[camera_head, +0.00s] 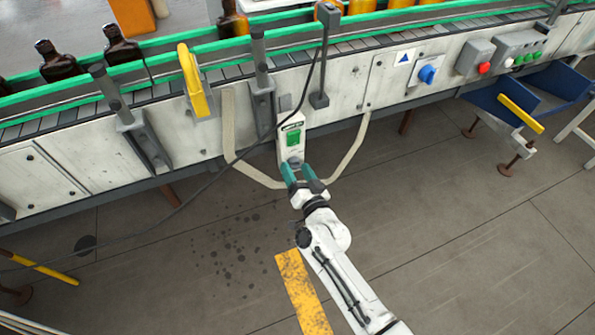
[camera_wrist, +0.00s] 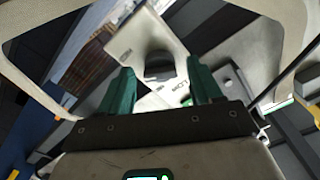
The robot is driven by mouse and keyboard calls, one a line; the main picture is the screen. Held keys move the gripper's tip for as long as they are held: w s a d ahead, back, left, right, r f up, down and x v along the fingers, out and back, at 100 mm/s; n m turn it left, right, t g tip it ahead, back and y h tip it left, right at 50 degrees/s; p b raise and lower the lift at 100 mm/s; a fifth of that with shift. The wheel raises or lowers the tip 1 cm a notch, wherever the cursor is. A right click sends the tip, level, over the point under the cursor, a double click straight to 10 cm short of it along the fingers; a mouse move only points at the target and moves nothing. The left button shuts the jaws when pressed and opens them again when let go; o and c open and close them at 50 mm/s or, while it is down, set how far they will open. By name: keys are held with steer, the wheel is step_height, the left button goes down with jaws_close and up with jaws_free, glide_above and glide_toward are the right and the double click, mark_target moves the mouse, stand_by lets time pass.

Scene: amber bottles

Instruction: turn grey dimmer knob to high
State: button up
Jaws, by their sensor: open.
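The grey dimmer knob (camera_head: 294,161) sits low on a narrow white control box (camera_head: 284,154) with a green panel, on the side of the conveyor. In the wrist view the knob lies between the two teal fingers of my gripper (camera_wrist: 161,72), with gaps visible on both sides. I cannot tell whether the fingertips reach around the knob. The knob's pointer and setting cannot be made out.
A beige strap or frame (camera_head: 229,130) loops around the box, and a dark cable (camera_head: 222,170) hangs nearby. A blue knob (camera_head: 427,74) and a red button (camera_head: 484,68) are farther right. Brown bottles (camera_head: 58,62) stand on the conveyor.

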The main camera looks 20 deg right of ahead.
steer(key=s, duration=1.1)
stand_by(0.4)
